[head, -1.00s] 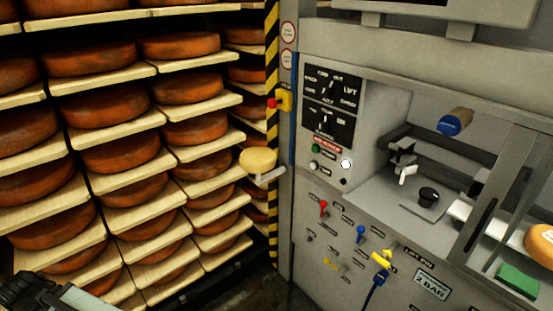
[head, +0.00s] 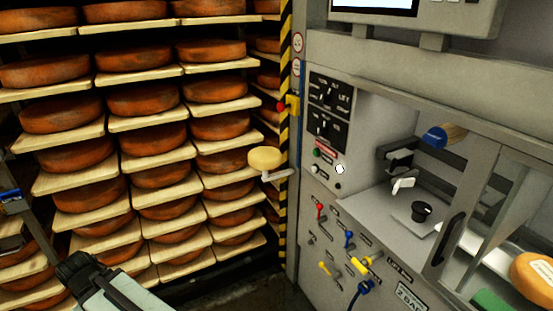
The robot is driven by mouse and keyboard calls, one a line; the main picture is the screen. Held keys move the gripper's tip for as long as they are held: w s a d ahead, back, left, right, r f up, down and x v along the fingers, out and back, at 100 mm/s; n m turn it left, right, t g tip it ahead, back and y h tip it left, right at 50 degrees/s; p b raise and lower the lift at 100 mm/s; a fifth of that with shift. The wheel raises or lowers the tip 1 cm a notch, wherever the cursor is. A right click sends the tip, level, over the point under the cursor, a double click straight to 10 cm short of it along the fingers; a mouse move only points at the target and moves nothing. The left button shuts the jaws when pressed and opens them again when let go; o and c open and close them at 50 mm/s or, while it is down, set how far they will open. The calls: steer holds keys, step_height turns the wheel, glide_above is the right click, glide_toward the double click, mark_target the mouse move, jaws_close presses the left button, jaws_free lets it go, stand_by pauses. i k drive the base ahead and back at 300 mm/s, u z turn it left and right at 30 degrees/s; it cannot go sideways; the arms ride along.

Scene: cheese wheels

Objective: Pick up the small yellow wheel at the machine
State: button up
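The small yellow wheel (head: 265,157) is pale and round. It sits on a small light bracket (head: 277,175) at the left side of the grey machine (head: 375,222), in front of the striped post. Nothing is touching the wheel from my side. Part of my arm shows at the lower left, well apart from the wheel. I cannot make out the fingers of my gripper in this view.
Racks of orange-brown cheese wheels on wooden boards (head: 150,167) fill the left. A yellow-black striped post (head: 284,120) stands right behind the wheel. A red button on a yellow box (head: 290,104) is above it.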

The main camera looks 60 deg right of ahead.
mark_target(263, 158)
steer(key=u, duration=0.1)
steer(key=i, duration=0.95)
steer(key=z, duration=0.05)
